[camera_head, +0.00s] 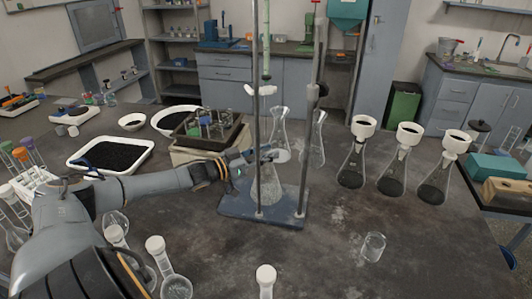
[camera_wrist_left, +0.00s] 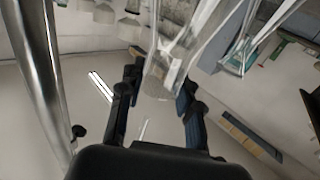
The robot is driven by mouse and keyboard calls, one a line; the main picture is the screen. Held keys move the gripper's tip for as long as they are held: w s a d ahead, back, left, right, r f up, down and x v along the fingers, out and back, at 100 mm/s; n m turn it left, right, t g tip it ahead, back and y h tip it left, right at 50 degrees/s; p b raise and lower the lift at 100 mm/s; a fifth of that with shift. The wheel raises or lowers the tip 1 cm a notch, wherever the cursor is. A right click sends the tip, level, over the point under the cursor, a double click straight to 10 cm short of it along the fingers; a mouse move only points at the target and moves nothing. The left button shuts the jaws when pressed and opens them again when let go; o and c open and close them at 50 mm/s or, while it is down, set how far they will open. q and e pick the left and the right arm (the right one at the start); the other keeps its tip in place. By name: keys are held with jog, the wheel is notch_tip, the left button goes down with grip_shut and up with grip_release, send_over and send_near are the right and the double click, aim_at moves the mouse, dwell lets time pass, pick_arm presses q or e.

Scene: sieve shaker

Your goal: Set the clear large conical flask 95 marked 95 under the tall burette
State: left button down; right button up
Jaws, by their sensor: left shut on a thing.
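A clear conical flask (camera_head: 268,188) is upright between the stand's rods, over the blue-grey base plate (camera_head: 238,208). I cannot tell whether its bottom touches the plate. The tall burette (camera_head: 266,45), with greenish liquid, hangs on the stand above it. My left gripper (camera_head: 265,157) reaches in from the left and is shut on the flask's neck. In the left wrist view, clear glass (camera_wrist_left: 158,85) lies between the two fingers. No marking on the flask is readable. My right gripper is not in view.
Two clear conical flasks (camera_head: 279,128) (camera_head: 318,140) stand just behind the stand. Flasks with white funnels (camera_head: 357,155) stand to the right, and a small beaker (camera_head: 373,247) at the front right. A tray of black grains (camera_head: 110,157) lies left. The front right table is mostly clear.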

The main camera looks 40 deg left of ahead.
pick_arm(q)
jog(key=shift+r, duration=0.1)
jog(key=shift+d, duration=0.1)
jog(key=c, duration=0.9)
grip_release()
jog(key=shift+s, duration=0.1)
jog(key=shift+s+a, duration=0.2)
jog(key=shift+s, duration=0.35)
jog(key=shift+p+v, duration=2.7)
jog(key=shift+v, duration=2.7)
